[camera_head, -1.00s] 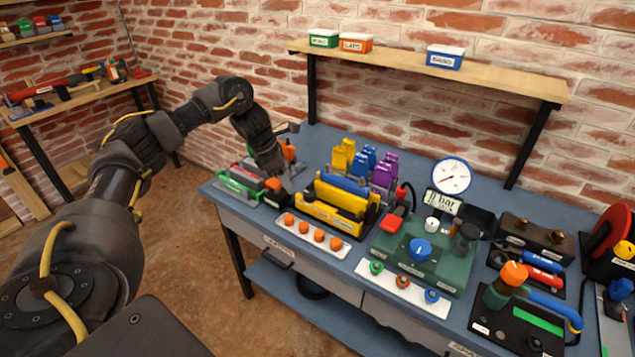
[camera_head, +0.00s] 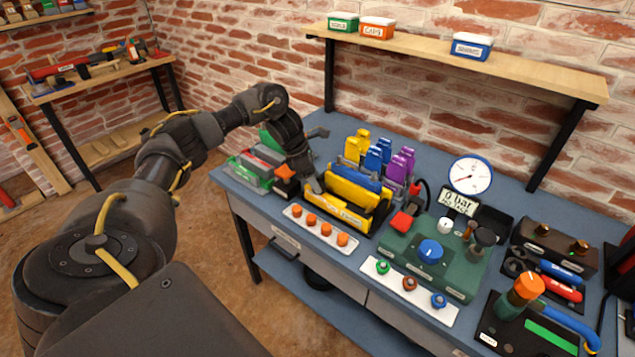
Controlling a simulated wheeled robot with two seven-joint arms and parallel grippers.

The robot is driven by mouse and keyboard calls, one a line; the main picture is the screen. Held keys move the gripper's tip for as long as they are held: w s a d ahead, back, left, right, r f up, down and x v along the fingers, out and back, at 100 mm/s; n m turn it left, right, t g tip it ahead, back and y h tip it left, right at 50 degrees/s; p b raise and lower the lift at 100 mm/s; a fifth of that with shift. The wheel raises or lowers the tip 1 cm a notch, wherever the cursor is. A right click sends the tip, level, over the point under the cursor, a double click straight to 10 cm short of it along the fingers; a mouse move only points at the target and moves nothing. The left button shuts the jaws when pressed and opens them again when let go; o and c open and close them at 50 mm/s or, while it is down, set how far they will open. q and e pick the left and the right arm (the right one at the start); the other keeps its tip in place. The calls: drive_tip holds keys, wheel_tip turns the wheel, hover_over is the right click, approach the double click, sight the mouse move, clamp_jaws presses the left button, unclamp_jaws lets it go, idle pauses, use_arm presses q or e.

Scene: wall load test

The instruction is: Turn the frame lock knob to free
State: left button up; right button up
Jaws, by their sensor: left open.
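A small orange knob-like part (camera_head: 285,171) sits at the right end of the green, red and grey blocks (camera_head: 258,163) at the bench's left end. No label reading frame lock is legible, so I cannot tell for sure that it is the frame lock knob. My left gripper (camera_head: 311,184) points down just right of this part, at the left end of the yellow frame (camera_head: 345,193). It is open, its fingers partly hidden by the wrist. I cannot tell whether it touches anything. My right gripper is not in view.
A white strip with several orange knobs (camera_head: 319,228) lies before the yellow frame. Blue and purple clips stand behind it. The green pressure unit (camera_head: 420,256) with a blue knob and dial gauge (camera_head: 470,175) is to the right. A shelf (camera_head: 520,75) hangs above.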

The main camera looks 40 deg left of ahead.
use_arm(q)
drive_tip(key=shift+x, duration=0.8)
drive_tip(key=shift+w+d+f, duration=0.1)
drive_tip(key=shift+d+f, duration=0.1)
drive_tip(key=shift+f, duration=0.15)
drive_tip(key=c, duration=1)
